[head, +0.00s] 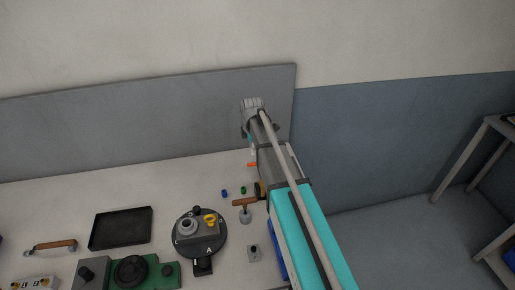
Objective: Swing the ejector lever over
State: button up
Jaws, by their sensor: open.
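A brown crossbar handle (244,203) stands on a small grey round post (245,217) on the bench, just left of my arm. I cannot tell for sure whether it is the ejector lever. A round dark fixture (207,252) marked "A" stands left of it, with a grey ring part (187,226) and a yellow knob (210,218) on top. My arm reaches from the lower right toward the back panel and covers the bench's right part. My gripper's fingers cannot be made out behind the arm.
A black tray (121,229), a brown-handled tool (50,246) and a green and grey machine (131,270) are on the left. Small blue (224,193) and green (243,190) pieces lie near the handle. A grey panel (150,115) bounds the bench's back. The back-left bench top is clear.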

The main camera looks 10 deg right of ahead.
aim_at(253, 163)
jog(key=shift+f, duration=0.1)
notch_tip(253, 163, down, 8)
jog(key=b, duration=0.8)
jog(key=shift+f+b, duration=0.3)
jog(key=shift+b, duration=0.1)
dwell(0.4)
grip_shut()
